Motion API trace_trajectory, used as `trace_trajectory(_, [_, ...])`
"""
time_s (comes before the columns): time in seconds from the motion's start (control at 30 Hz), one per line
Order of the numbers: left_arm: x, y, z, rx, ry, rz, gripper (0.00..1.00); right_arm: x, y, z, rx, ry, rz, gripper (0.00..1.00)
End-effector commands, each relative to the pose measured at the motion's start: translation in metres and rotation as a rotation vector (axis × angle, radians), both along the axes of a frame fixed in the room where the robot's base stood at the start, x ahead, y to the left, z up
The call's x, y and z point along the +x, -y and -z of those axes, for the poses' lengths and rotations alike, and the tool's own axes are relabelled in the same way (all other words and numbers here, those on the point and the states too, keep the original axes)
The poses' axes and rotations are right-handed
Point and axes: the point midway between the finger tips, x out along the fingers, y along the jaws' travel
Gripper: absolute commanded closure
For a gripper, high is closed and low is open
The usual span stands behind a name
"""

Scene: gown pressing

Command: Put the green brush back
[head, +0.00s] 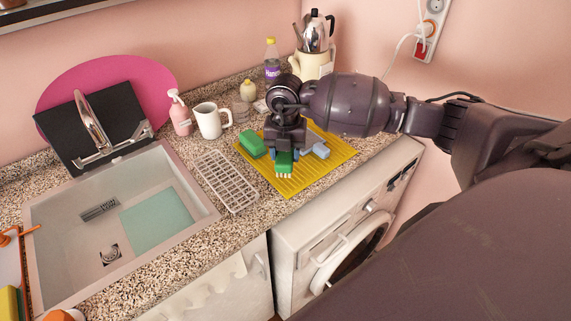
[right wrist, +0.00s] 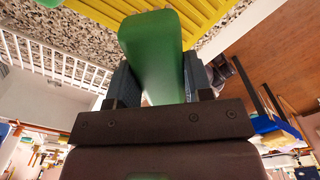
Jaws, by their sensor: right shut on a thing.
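The green brush (head: 284,164) is held in my right gripper (head: 284,153), with pale bristles showing at its lower end. My right gripper is shut on it, over the yellow ribbed mat (head: 297,185) on the counter. In the right wrist view the green brush (right wrist: 152,45) stands between the two fingers of the right gripper (right wrist: 154,80), with the yellow mat (right wrist: 205,12) beyond it. I cannot tell whether the brush touches the mat. My left gripper is not in view.
A green block (head: 252,145) and a light blue item (head: 319,150) lie on the mat. A white wire rack (head: 227,181) is left of it, then the sink (head: 60,215). A white mug (head: 210,121) and a pink bottle (head: 179,113) stand behind. The mat's front part is clear.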

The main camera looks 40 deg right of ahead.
Motion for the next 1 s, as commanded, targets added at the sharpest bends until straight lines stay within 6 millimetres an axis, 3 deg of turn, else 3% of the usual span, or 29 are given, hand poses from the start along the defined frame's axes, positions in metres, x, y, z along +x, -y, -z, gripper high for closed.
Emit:
trace_trajectory(0.17, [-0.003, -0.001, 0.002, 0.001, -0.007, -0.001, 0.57, 0.0, 0.0, 0.009, 0.0, -0.001, 0.0, 0.8])
trace_trajectory(0.47, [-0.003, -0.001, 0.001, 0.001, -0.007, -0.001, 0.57, 0.0, 0.0, 0.045, 0.0, -0.001, 0.001, 0.8])
trace_trajectory(0.87, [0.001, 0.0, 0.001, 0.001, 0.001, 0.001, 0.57, 0.0, 0.0, 0.05, -0.001, -0.001, 0.0, 0.8])
trace_trajectory(0.9, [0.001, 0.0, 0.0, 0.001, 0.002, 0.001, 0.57, 0.0, 0.0, 0.05, -0.001, -0.001, 0.0, 0.51])
trace_trajectory(1.0, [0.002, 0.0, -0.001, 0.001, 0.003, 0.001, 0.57, 0.0, 0.0, 0.049, -0.001, -0.001, 0.0, 0.35])
